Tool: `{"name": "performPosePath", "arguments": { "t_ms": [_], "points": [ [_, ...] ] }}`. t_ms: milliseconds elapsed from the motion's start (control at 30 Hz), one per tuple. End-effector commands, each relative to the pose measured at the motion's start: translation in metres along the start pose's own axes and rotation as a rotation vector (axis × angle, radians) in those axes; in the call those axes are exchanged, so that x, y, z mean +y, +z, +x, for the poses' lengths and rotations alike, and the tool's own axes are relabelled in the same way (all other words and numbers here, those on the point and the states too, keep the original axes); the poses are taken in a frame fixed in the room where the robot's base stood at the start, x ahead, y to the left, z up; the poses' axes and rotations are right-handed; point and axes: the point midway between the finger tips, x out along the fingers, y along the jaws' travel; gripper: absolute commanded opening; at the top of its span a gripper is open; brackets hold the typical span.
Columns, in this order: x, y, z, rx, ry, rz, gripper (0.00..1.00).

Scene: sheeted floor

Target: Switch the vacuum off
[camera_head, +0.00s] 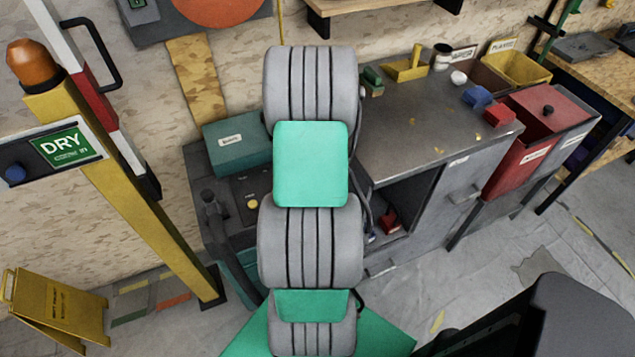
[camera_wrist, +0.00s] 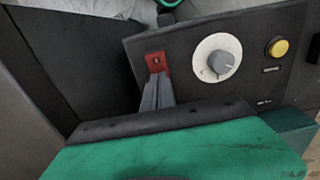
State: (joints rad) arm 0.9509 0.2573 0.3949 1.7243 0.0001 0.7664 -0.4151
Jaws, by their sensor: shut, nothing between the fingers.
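The vacuum's dark control panel (camera_wrist: 190,40) fills the upper middle of the wrist view. In the head view the dark vacuum unit (camera_head: 238,182) stands left of my arm, which hides my gripper.
A teal box (camera_head: 237,143) sits at the back of the unit. A yellow post (camera_head: 125,190) with a DRY sign (camera_head: 64,146) and a yellow floor sign (camera_head: 58,310) stand left.

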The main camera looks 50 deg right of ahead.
Motion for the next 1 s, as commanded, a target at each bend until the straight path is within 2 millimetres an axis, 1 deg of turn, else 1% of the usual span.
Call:
{"name": "performPosePath", "arguments": {
  "t_ms": [33,600,700,1000],
  "points": [
    [0.0,-0.001,-0.009,0.001,0.001,0.0,0.0],
    [0.0,-0.001,-0.062,0.002,0.001,0.0,0.0],
    [0.0,0.0,-0.064,0.001,0.001,0.0,0.0],
    [0.0,0.0,-0.063,0.001,0.0,0.001,0.0]
  ]
}}
